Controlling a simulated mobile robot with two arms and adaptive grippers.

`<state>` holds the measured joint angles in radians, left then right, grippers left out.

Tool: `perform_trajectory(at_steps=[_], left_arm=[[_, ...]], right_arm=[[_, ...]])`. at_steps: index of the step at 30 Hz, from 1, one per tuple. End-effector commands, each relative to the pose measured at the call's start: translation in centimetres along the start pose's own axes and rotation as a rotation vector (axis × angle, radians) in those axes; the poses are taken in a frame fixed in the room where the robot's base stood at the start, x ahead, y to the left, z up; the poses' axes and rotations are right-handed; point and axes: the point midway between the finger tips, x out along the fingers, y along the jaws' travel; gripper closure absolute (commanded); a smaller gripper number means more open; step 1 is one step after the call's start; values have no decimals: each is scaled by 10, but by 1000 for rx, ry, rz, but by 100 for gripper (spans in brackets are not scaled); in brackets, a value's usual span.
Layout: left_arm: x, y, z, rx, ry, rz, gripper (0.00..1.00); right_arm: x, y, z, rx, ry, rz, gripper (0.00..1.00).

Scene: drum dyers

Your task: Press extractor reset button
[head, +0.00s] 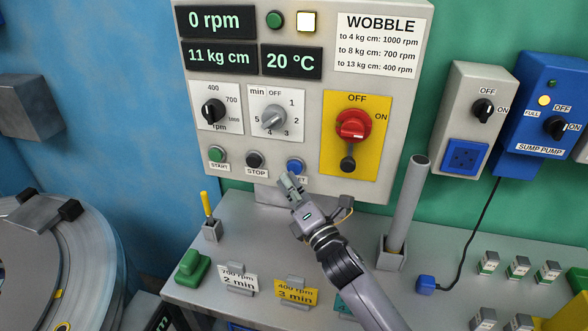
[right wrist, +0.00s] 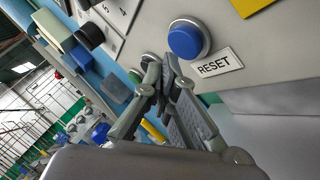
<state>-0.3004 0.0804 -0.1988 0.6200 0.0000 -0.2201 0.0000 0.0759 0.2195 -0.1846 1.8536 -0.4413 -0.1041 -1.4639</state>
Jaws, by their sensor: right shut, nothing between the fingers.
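The blue reset button (head: 295,166) is on the lower part of the grey control panel (head: 225,178), right of the black stop button (head: 254,159). In the right wrist view the blue button (right wrist: 186,40) shows large, with its RESET label (right wrist: 217,63) beside it. My right gripper (head: 290,184) is shut and empty, just below the button in the head view and partly over its label. In the right wrist view its fingertips (right wrist: 163,68) are close to the button, with a small gap in the picture; I cannot tell the depth. My left gripper is not in view.
A green start button (head: 217,154) is at the panel's lower left. A red rotary switch (head: 353,125) sits on a yellow plate to the right. A grey tube (head: 408,205) stands on the bench right of my arm. Cards (head: 296,291) stand at the bench front.

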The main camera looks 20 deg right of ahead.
Motion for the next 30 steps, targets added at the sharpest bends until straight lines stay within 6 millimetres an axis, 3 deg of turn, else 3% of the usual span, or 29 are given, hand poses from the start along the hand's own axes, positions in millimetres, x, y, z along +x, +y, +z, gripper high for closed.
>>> perform_trajectory(at_steps=[30], left_arm=[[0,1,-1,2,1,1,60]], right_arm=[[8,-6,6,-1,0,0,100]])
